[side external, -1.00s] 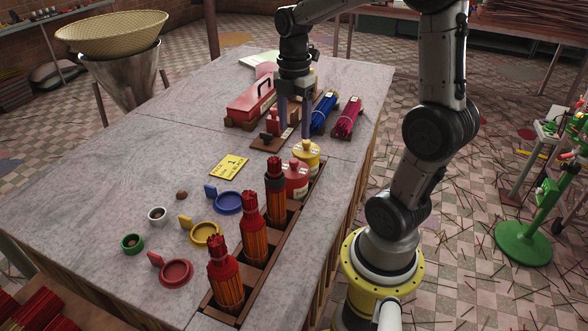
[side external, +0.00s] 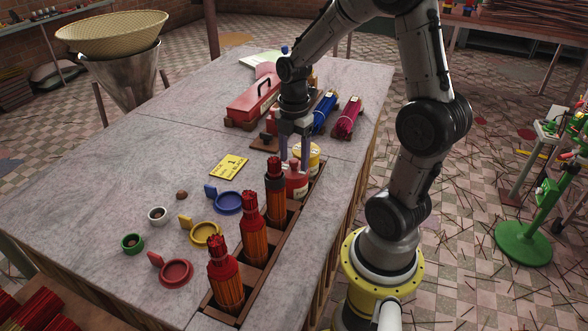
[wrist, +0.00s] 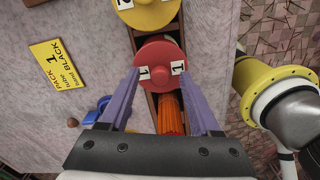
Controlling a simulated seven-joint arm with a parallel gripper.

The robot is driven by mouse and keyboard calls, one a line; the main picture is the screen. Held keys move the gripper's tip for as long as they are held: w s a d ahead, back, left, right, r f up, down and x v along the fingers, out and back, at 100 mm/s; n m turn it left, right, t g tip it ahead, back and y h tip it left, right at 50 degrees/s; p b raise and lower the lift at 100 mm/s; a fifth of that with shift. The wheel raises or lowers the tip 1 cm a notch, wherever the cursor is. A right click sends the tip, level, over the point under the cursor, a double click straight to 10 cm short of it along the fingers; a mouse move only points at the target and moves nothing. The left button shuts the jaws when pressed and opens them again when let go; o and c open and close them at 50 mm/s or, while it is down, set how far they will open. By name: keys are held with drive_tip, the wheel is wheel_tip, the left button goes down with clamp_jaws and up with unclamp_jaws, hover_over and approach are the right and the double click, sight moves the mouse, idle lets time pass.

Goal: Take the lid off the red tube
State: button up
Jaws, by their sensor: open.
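The red tube (side external: 297,186) stands in the wooden rack, between the yellow tube (side external: 309,153) and a row of incense bundles. In the wrist view its round red lid (wrist: 160,62) has a raised centre knob and two white tags marked 1. My gripper (side external: 295,158) is open just above the red tube and hides part of its top in the side view. In the wrist view my two fingers (wrist: 162,80) point toward the lid, one at each side of its near edge. I cannot tell whether they touch it. The lid is on the tube.
A yellow card (side external: 229,167) reading "pack tube 1 black band" lies on the table. Blue, yellow and red dishes (side external: 176,272) lie left of the rack. A red box (side external: 252,101) sits farther back.

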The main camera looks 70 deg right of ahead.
clamp_jaws()
drive_tip(key=shift+r, duration=0.15)
